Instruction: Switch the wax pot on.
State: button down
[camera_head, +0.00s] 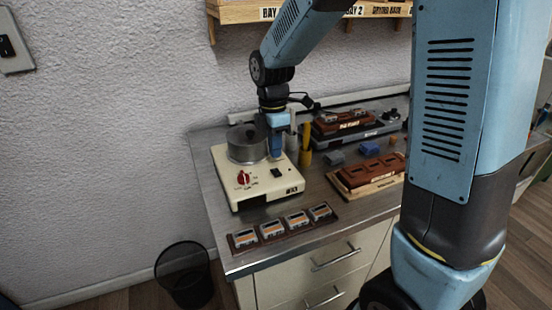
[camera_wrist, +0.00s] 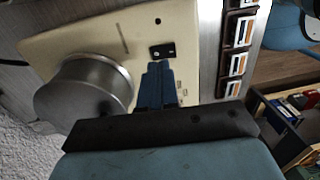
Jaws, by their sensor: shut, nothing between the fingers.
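My gripper (camera_head: 275,155) is shut and empty, pointing down over the base beside the pot. Its fingers (camera_wrist: 158,66) are together, close to the switch; I cannot tell whether they touch the base. The switch's position is too small to read.
A dark strip with several orange-and-white pieces (camera_head: 272,230) lies along the counter front. Yellow tool-like items (camera_head: 305,152) stand right of the pot. Blue blocks (camera_head: 369,148), a wooden board with a brown block (camera_head: 372,172) and a grey device (camera_head: 372,131) lie further right.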

aim_at(278, 174)
notch_tip(278, 174, up, 9)
jog(key=w, duration=0.1)
jog(key=shift+a+r, duration=0.2)
jog(key=shift+s+d, duration=0.1)
dwell(0.4)
jog(key=shift+s, duration=0.6)
jog(key=f, duration=0.4)
jog(key=s+f, duration=0.1)
jog(key=f, duration=0.8)
jog(key=shift+s+d+f, duration=0.25)
jog(key=shift+s+f, duration=0.1)
jog(key=shift+f, duration=0.05)
